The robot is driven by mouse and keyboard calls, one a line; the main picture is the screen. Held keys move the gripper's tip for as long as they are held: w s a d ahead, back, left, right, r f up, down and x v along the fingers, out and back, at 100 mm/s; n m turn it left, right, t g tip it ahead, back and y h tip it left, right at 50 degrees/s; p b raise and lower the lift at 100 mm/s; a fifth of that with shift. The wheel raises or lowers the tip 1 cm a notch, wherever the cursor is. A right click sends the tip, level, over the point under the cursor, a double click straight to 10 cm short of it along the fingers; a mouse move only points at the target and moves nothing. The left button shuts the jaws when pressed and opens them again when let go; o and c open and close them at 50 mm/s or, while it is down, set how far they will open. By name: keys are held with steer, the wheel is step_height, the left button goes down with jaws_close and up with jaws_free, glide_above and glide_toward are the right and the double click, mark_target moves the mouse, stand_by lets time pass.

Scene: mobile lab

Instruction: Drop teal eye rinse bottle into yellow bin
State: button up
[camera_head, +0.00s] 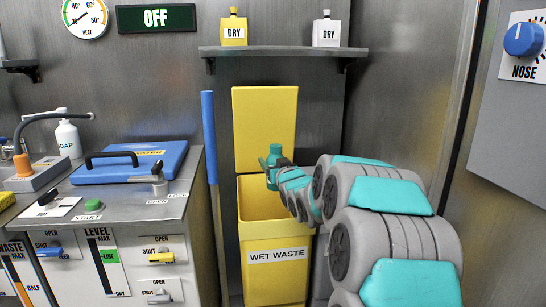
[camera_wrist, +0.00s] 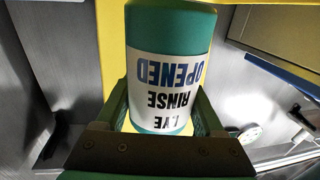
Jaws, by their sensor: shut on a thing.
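The teal eye rinse bottle (camera_wrist: 168,65) fills the middle of the wrist view, its white label reading "EYE RINSE OPENED" upside down. My gripper (camera_wrist: 165,110) is shut on it, one finger on each side. In the head view the bottle (camera_head: 274,158) is small, upright, with my gripper (camera_head: 282,172) at its right side. The yellow bin (camera_head: 272,243), labelled "WET WASTE", stands below with its yellow lid (camera_head: 265,125) raised behind. The bottle appears above the bin's opening; its exact depth over it is hard to tell. My arm hides the bin's right side.
A shelf (camera_head: 283,51) above the bin holds a yellow and a white "DRY" container. A counter (camera_head: 120,205) with a blue-lidded unit (camera_head: 130,163) stands to the left. A blue vertical bar (camera_head: 209,137) is between counter and bin. A grey panel with a blue knob (camera_head: 523,39) is at right.

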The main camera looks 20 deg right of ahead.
steer(key=shift+f, duration=0.65)
steer(key=o, duration=1.6)
steer(key=shift+c, duration=0.2)
steer(key=shift+r, duration=0.1)
step_height(320, 180, up, 4)
steer(key=shift+f+b, duration=0.2)
steer(key=shift+b, duration=0.1)
steer(key=s+a+r+b, duration=0.1)
steer(key=s+a, duration=0.3)
steer(key=s, duration=1.1)
steer(key=shift+s+a+b, duration=0.15)
steer(key=shift+s+b, duration=0.05)
steer(key=shift+b, duration=0.15)
steer(key=shift+r, duration=0.1)
